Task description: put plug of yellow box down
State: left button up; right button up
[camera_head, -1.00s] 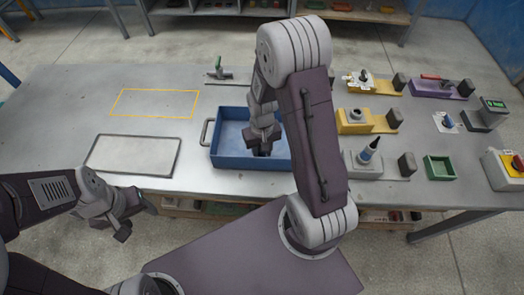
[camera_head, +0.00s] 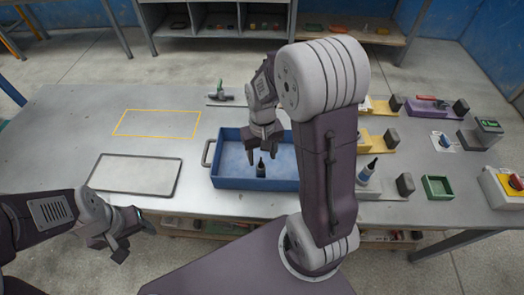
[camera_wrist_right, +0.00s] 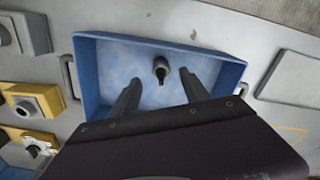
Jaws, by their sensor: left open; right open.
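A dark plug (camera_head: 261,169) with a pointed top stands in the blue tray (camera_head: 205,172), apart from its walls. The plug also shows in the right wrist view (camera_wrist_right: 161,70). My right gripper (camera_head: 263,151) is open and empty just above the plug. In the right wrist view its fingers (camera_wrist_right: 160,92) are spread, with the plug beyond the gap between them. A yellow box (camera_head: 366,146), partly hidden by my right arm, is right of the tray; yellow boxes also show at the left of the wrist view (camera_wrist_right: 34,102). My left gripper (camera_head: 134,240) is open and empty at the table's front edge.
A framed grey panel (camera_head: 135,175) and a yellow outline (camera_head: 157,123) lie left of the tray. The tray floor around the plug is clear.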

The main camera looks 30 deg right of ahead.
jog(key=shift+r, duration=0.75)
jog(key=s+a+f+n+t, duration=0.1)
jog(key=s+a, duration=0.3)
jog(key=s, duration=0.3)
jog(key=shift+f, duration=0.15)
